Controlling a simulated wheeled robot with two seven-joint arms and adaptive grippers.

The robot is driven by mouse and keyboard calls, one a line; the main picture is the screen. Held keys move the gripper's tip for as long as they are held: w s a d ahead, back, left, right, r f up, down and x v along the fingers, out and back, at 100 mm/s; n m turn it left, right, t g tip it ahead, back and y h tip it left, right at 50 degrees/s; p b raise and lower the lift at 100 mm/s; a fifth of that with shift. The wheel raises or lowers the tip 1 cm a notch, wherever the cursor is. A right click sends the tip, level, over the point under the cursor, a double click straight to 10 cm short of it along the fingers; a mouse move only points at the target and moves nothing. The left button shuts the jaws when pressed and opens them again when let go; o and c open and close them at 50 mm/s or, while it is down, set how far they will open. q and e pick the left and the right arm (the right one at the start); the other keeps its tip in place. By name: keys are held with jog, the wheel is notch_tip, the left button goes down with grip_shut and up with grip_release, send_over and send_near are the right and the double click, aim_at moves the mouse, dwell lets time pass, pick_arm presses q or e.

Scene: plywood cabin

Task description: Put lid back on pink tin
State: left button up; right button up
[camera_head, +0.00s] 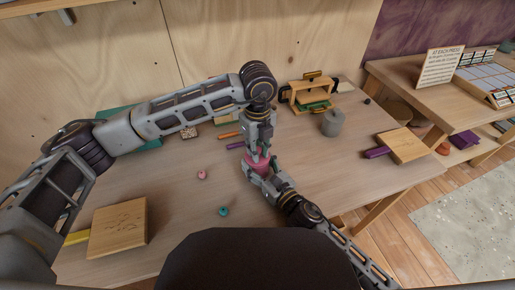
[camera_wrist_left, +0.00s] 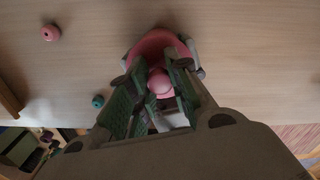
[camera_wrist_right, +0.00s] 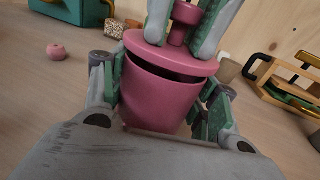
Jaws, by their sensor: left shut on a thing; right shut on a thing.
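The pink tin (camera_wrist_right: 155,100) stands upright on the table, with my right gripper (camera_head: 261,172) shut around its body. The pink lid (camera_wrist_right: 150,46) has a round knob (camera_wrist_right: 186,13), and my left gripper (camera_head: 257,151) is shut on that knob from above. The lid is over the tin's mouth. In the right wrist view it looks slightly tilted, with a dark gap between it and the rim towards the right. In the left wrist view the lid (camera_wrist_left: 150,43) hides the tin's opening.
A pink ring-like piece (camera_head: 202,175) and a teal one (camera_head: 223,211) lie left of the tin. A wooden board (camera_head: 118,228) is front left, another (camera_head: 403,146) right. A grey pot (camera_head: 332,123) and a wooden press (camera_head: 312,93) stand behind right.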

pick_arm(q)
jog(key=shift+a+f, duration=0.1)
jog(key=shift+f, duration=0.6)
dwell(1.6)
jog(key=shift+r, duration=0.45)
jog(key=shift+f, duration=0.7)
dwell(2.7)
jog(key=o, duration=0.5)
dwell(0.8)
jog(key=shift+r, duration=2.25)
